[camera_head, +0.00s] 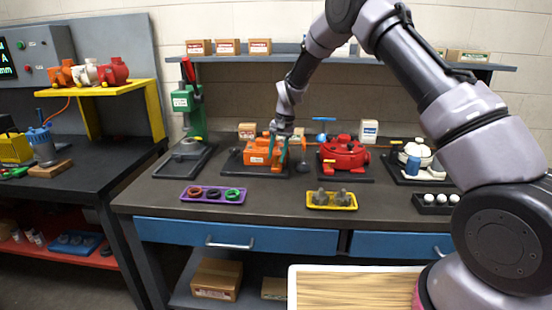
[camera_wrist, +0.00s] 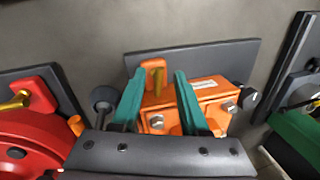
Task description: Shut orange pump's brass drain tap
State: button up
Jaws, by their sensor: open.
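The orange pump (camera_head: 258,155) sits on a dark base plate on the workbench; in the wrist view its orange body (camera_wrist: 212,97) is partly hidden by my gripper. My gripper (camera_head: 278,150) is over the pump. The tap is too small to make out in the head view.
The red pump (camera_head: 343,152), with its own brass tap (camera_wrist: 15,103), stands to the right in the head view. A green press (camera_head: 190,100) stands left. Purple (camera_head: 213,201) and yellow (camera_head: 332,207) trays lie in front. Bare bench lies between the trays.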

jog(key=shift+a+f, duration=0.1)
jog(key=shift+f, duration=0.6)
grip_shut()
